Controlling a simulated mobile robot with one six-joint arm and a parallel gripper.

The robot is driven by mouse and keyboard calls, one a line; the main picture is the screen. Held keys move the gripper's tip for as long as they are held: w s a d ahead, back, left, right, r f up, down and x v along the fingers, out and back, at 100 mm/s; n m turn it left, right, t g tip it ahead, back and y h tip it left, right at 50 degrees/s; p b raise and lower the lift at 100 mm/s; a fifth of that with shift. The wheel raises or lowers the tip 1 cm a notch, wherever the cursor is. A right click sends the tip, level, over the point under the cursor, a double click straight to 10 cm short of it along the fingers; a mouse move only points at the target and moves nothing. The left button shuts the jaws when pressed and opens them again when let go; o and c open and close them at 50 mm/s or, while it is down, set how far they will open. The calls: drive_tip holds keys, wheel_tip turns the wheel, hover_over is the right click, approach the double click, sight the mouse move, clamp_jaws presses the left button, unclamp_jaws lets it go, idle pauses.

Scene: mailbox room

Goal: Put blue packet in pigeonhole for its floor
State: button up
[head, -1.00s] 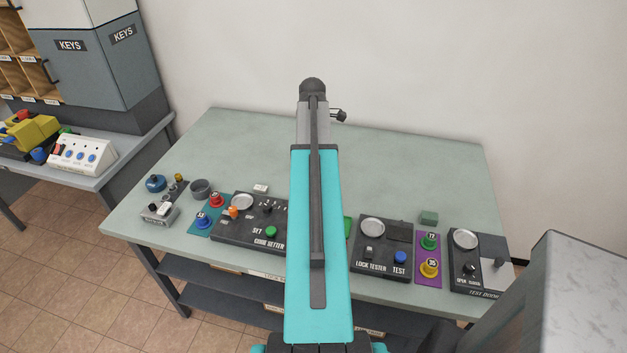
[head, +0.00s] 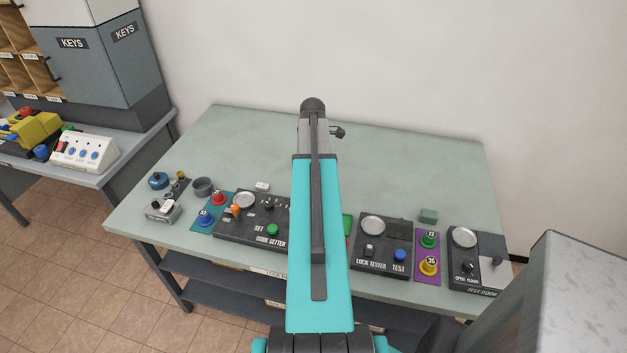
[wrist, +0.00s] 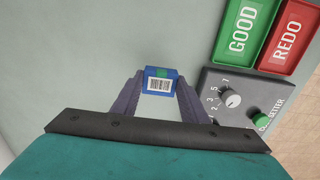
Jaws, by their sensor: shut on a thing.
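In the wrist view, my gripper (wrist: 160,88) is shut on the blue packet (wrist: 161,73). The packet has a white barcode label and a green patch, and it sits between the two fingertips, over the pale green table. In the head view, my teal arm hides the gripper and the packet. Wooden pigeonholes (head: 20,78) with small labels show at the upper left of the head view. Their label text is too small to read, and only part of the rack is in frame.
The table (head: 400,170) carries a code setter panel (head: 240,228), a lock tester panel (head: 383,250) and a test door panel (head: 465,262). GOOD (wrist: 242,30) and REDO (wrist: 290,38) plates lie near my gripper. A grey KEYS cabinet (head: 95,60) stands left. The table's back is clear.

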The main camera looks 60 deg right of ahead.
drive_tip(key=shift+f+p, duration=0.55)
drive_tip(key=shift+f, duration=1.3)
drive_tip(key=shift+f, duration=0.15)
drive_tip(key=o, duration=1.2)
drive_tip(key=shift+c, duration=0.2)
drive_tip(key=shift+r+b, duration=1.7)
drive_tip(key=shift+r, duration=4.45)
